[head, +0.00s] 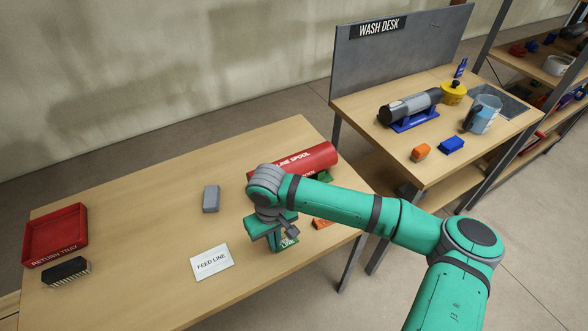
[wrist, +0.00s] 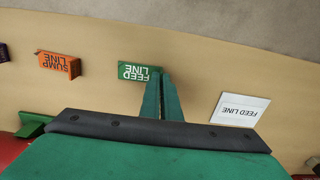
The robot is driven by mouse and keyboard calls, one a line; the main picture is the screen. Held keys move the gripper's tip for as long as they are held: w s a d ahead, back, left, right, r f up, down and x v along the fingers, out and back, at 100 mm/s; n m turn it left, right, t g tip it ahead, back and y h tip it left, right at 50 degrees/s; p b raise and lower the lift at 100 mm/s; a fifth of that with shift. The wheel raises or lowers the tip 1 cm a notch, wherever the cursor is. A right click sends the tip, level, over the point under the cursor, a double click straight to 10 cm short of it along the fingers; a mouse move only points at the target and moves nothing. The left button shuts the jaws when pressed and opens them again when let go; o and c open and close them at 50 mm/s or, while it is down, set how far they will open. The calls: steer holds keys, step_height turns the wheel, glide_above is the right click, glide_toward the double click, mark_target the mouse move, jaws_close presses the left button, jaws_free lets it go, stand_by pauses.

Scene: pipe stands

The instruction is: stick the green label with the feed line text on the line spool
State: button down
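The green label (wrist: 138,73) reads FEED LINE, upside down in the wrist view. In the head view it (head: 288,243) is partly hidden under my gripper. My gripper (wrist: 163,76) has its fingers nearly together at the label's right end in the wrist view, apparently pinching its edge; the contact is hard to see. The label appears at or very near table level. The line spool (head: 318,158) is a red cylinder lying at the table's back right, behind my gripper in the head view, partly covered by my arm.
An orange SUMP LINE label (wrist: 58,66) lies near the green one. A white FEED LINE card (head: 212,262), a grey block (head: 211,199), a brush (head: 66,272) and a red return tray (head: 84,234) are on the table (head: 140,215). The wash desk (head: 365,108) stands at the right.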

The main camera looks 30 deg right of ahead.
steer(key=shift+a+r, duration=0.25)
steer(key=shift+r, duration=0.65)
steer(key=shift+a+r, duration=0.25)
steer(key=shift+r, duration=0.6)
stand_by(0.9)
steer(key=shift+r, duration=0.1)
steer(key=shift+r, duration=2.4)
